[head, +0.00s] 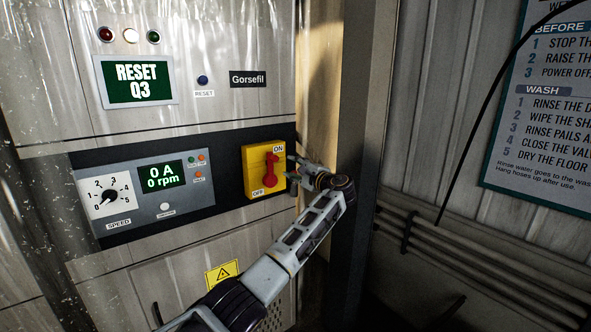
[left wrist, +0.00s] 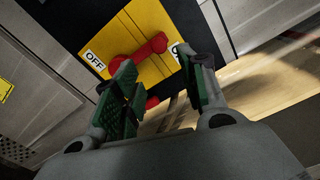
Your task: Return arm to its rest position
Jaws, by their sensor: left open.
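My left gripper (head: 293,170) is open just right of the red rotary switch handle (head: 270,170) on its yellow plate (head: 250,160). My forearm rises to it from the lower middle of the head view. In the left wrist view, the open green-padded fingers (left wrist: 158,80) have nothing gripped between them. The red handle (left wrist: 137,52) lies beyond the fingertips, partly covered by the left finger. I cannot tell whether a finger touches it. In the head view the handle stands roughly upright between the ON and OFF labels. My right gripper is not in view.
The cabinet has a screen (head: 138,82) reading "RESET Q3", a speed dial (head: 104,197) and a display (head: 161,175) reading "0 A, 0 rpm". A dark post (head: 362,120) stands close right of my wrist. Pipes (head: 470,260) and a wash poster (head: 545,120) are farther right.

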